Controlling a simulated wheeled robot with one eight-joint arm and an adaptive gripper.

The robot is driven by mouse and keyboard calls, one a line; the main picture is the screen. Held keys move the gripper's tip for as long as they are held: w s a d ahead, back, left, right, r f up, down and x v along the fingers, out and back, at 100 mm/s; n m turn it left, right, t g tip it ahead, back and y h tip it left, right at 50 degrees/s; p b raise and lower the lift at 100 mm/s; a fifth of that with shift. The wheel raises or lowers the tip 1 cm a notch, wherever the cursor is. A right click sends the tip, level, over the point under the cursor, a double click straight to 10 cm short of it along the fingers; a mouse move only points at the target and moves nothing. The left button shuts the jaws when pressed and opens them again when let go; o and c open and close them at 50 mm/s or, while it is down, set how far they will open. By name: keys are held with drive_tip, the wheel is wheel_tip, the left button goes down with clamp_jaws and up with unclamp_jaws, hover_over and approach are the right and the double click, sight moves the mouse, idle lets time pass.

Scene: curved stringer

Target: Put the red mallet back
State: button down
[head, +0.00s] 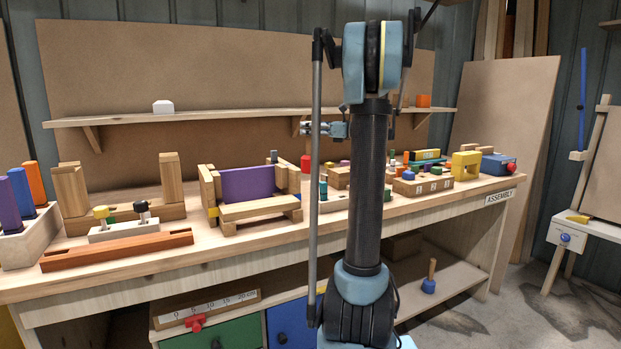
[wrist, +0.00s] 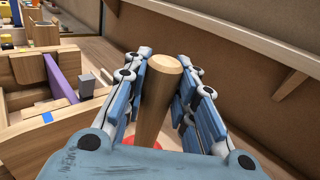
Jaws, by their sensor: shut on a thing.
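In the wrist view, my gripper (wrist: 160,75) is closed around an upright wooden handle (wrist: 155,105), its pale round end rising between the fingers. A red part (wrist: 128,142) shows below, at the handle's foot, mostly hidden by the gripper; this is the red mallet. In the head view, my gripper (head: 308,128) is above the back of the workbench, partly behind my arm. A small red shape (head: 306,163) below it looks like the mallet's head. Whether it touches anything beneath is unclear.
The workbench (head: 250,245) holds a purple board (head: 247,183) in a wooden frame, an orange-brown channel (head: 117,249) and several blocks. A shelf (head: 230,115) runs behind my gripper. A blue mallet (head: 429,286) stands on the lower shelf.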

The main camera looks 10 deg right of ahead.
sight(309, 155)
drive_tip(key=shift+f, duration=4.3)
drive_tip(key=c, duration=1.3)
unclamp_jaws()
drive_tip(key=shift+f, duration=0.1)
drive_tip(key=v, duration=1.2)
